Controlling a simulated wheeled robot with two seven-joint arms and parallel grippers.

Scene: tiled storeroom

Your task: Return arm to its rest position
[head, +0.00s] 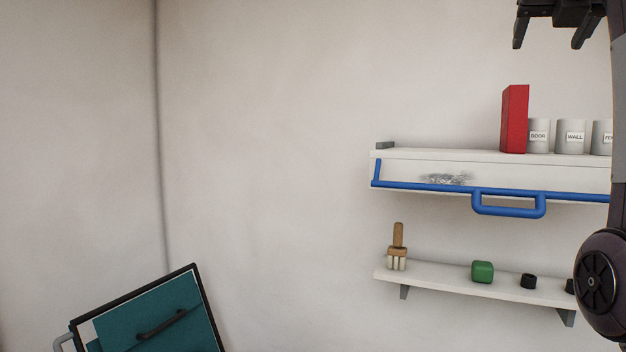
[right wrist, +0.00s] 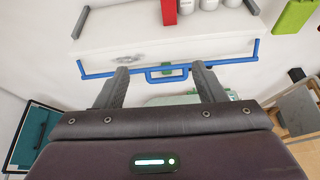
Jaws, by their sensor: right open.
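My right arm (head: 617,130) rises along the right edge of the head view. Its gripper (head: 548,42) is at the top right, above the upper shelf, with the two dark fingers apart and nothing between them. In the right wrist view the gripper (right wrist: 162,72) also shows open and empty, with the blue-handled shelf front beyond the fingers. My left gripper is in neither view.
The upper shelf (head: 400,165) has a blue rail (head: 508,213) and holds a red box (head: 515,120) and grey cans (head: 570,137). A lower shelf (head: 440,279) holds a brush (head: 397,250), a green block (head: 482,272) and dark pieces. A teal panel (head: 165,315) stands lower left.

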